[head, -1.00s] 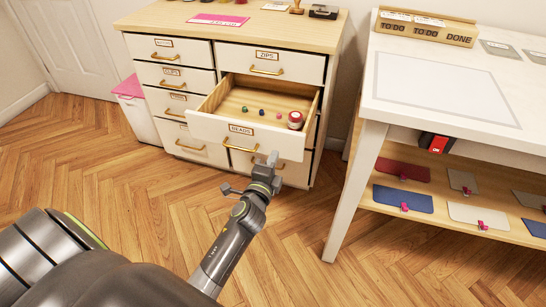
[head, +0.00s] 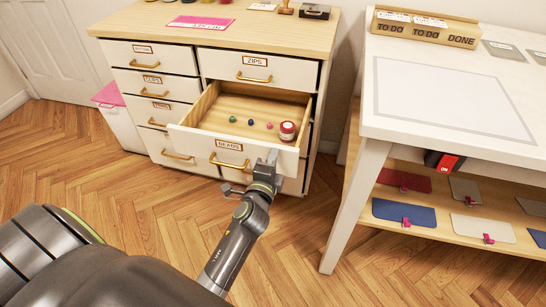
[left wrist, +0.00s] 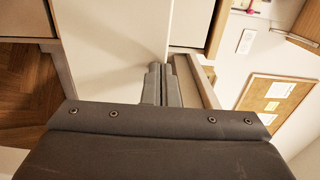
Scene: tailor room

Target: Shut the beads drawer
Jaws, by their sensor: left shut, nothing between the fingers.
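The beads drawer (head: 191,142) is pulled out from the white cabinet. Its front carries a BEADS label and a brass handle (head: 229,163). In the left wrist view the shut fingers (left wrist: 162,84) point at a pale panel. My right gripper is not in view.
The cabinet (head: 140,27) has other drawers, all shut, including the ZIPS drawer (head: 258,70) above. A white table (head: 455,125) with a lower shelf of coloured cards stands to the right. A pink-topped bin (head: 118,123) stands at left. The wooden floor in front is open.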

